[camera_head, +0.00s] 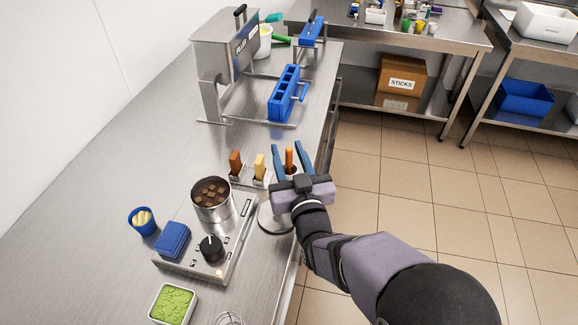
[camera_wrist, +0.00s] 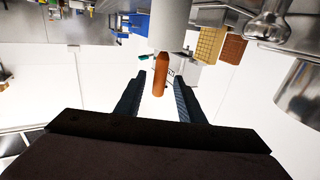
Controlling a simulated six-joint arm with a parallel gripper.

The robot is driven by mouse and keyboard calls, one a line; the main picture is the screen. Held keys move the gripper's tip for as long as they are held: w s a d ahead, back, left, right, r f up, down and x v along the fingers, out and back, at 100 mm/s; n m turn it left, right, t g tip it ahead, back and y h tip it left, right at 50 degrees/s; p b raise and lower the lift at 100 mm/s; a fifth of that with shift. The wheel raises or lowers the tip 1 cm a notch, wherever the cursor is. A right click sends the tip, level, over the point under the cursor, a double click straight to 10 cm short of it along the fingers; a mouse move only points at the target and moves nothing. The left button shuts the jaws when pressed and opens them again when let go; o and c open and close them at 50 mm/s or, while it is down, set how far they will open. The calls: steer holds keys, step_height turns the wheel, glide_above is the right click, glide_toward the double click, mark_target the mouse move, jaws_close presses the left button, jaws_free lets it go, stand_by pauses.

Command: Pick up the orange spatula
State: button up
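The orange spatula shows as a slim upright orange handle (camera_head: 289,158) at the right end of a short row near the counter's right edge. My gripper (camera_head: 290,150) is open, with one blue finger on each side of the handle in the picture. In the wrist view the orange handle (camera_wrist: 161,72) lies between the two open fingers (camera_wrist: 160,77), with space visible on both sides. A pale rounded part (camera_wrist: 167,25) adjoins the handle there. The spatula's lower part is hidden in the head view.
A pot of brown cubes (camera_head: 211,212) sits on a hotplate (camera_head: 194,258). A metal machine (camera_head: 222,62) and blue mould (camera_head: 285,95) are farther back. The floor at right is clear.

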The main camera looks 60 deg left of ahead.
steer(key=p+x, duration=0.1)
steer(key=x, duration=0.3)
steer(key=shift+w, duration=0.1)
jaws_close()
